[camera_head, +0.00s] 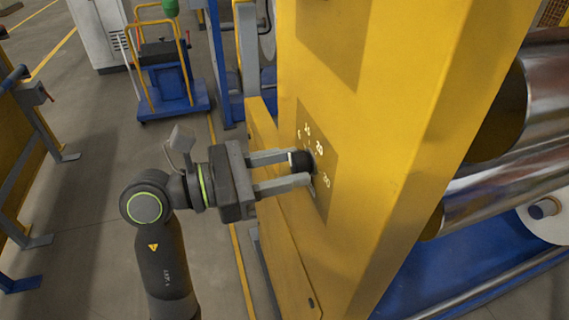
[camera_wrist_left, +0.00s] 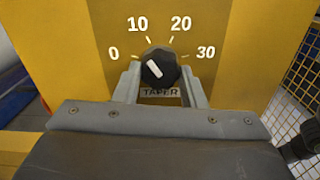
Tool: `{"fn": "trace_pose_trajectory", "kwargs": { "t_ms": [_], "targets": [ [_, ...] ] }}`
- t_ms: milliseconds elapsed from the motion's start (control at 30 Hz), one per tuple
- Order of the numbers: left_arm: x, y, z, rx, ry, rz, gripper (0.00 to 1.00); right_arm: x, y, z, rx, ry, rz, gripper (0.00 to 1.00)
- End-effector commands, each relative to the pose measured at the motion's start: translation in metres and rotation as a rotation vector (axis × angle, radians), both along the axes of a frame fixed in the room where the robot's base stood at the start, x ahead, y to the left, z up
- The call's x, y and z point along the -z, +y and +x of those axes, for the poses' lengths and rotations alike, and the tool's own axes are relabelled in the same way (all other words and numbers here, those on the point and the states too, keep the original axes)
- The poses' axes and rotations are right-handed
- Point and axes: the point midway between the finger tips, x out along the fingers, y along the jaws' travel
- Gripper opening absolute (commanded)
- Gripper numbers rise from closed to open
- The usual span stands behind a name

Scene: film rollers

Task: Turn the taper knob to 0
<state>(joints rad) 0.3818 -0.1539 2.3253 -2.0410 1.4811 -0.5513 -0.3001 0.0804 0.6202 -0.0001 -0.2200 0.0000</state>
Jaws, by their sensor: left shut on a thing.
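The black taper knob (camera_head: 300,161) sits on the yellow machine column's side panel in the head view. In the left wrist view the knob (camera_wrist_left: 160,67) is ringed by the marks 0, 10, 20 and 30, with a TAPER label (camera_wrist_left: 160,92) below it. Its white pointer line slants to the upper left, between the 0 and 10 marks. My left gripper (camera_head: 298,168) is shut on the knob, one finger on each side. The fingers partly hide the knob's sides. My right gripper is not in view.
The yellow column (camera_head: 350,90) stands directly before my left gripper. Shiny metal rollers (camera_head: 520,150) lie to its right. A blue cart (camera_head: 170,95) with yellow rails stands behind, and a railing (camera_head: 35,130) is at the left. The floor between is open.

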Motion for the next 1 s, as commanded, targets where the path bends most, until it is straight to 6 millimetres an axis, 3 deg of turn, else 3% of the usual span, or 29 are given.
{"fn": "trace_pose_trajectory", "kwargs": {
  "t_ms": [600,1000],
  "targets": [
    [-0.004,0.000,-0.001,0.000,0.501,-0.164,0.14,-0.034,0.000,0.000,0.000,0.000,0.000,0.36],
    [-0.002,-0.001,-0.001,0.000,0.683,-0.224,0.14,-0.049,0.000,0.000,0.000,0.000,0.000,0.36]
  ]
}}
